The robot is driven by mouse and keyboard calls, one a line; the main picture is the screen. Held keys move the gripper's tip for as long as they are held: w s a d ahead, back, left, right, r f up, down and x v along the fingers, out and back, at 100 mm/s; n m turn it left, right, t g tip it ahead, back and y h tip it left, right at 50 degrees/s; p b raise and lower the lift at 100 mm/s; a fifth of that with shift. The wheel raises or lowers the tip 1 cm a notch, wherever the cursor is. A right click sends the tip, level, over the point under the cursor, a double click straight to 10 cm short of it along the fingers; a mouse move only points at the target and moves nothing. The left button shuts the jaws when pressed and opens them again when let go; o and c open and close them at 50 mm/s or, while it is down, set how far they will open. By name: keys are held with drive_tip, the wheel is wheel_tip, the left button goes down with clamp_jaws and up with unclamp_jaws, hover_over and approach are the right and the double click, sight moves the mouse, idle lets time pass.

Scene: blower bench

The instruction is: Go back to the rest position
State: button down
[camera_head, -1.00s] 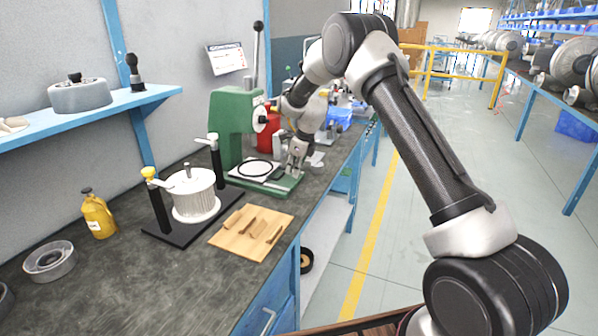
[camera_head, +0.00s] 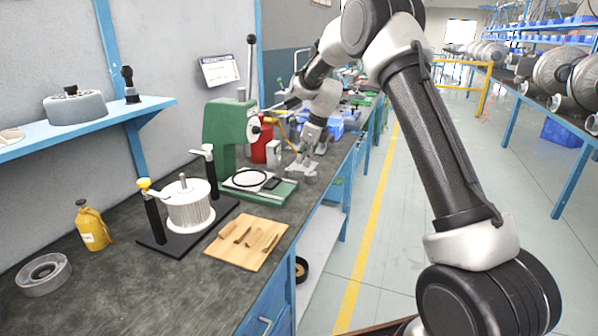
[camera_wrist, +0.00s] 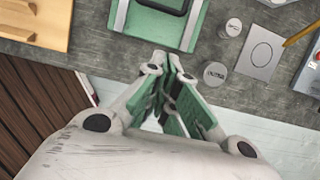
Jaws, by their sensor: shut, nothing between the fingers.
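My gripper (camera_head: 303,165) is above the dark bench top, just right of the green press base (camera_head: 281,195). The wrist view shows the gripper (camera_wrist: 169,56) from above, its fingers closed together with nothing between them. Its tips point at the near edge of the green base (camera_wrist: 164,32), and a small grey cylinder (camera_wrist: 215,74) stands just right of them. The green press (camera_head: 228,130) stands upright on the bench, with a black ring (camera_head: 249,177) on a white sheet on its base.
A wooden board with tools (camera_head: 247,243) lies near the bench edge. A winding fixture with a white stator (camera_head: 190,204) stands left of it, and a yellow bottle (camera_head: 92,226) further left. A red canister (camera_head: 262,143) stands behind my gripper. The aisle floor (camera_head: 400,200) right of the bench is clear.

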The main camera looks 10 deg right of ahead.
drive_tip(key=s+d+r+n+h, duration=0.1)
drive_tip(key=s+d+r+n, duration=0.3)
drive_tip(key=s+n, duration=0.4)
drive_tip(key=s+d+r+n+t+h, duration=0.1)
drive_tip(key=s+d+r+n, duration=0.3)
drive_tip(key=s, duration=1.9)
drive_tip(key=s+d+r+n+t, duration=0.1)
drive_tip(key=s+d+r+n, duration=0.3)
drive_tip(key=s+r+n, duration=0.4)
drive_tip(key=s+n, duration=0.5)
drive_tip(key=s, duration=0.3)
drive_tip(key=shift+d+r+h, duration=0.3)
drive_tip(key=shift+d+h, duration=0.1)
drive_tip(key=shift+w+d, duration=0.1)
drive_tip(key=shift+w, duration=0.05)
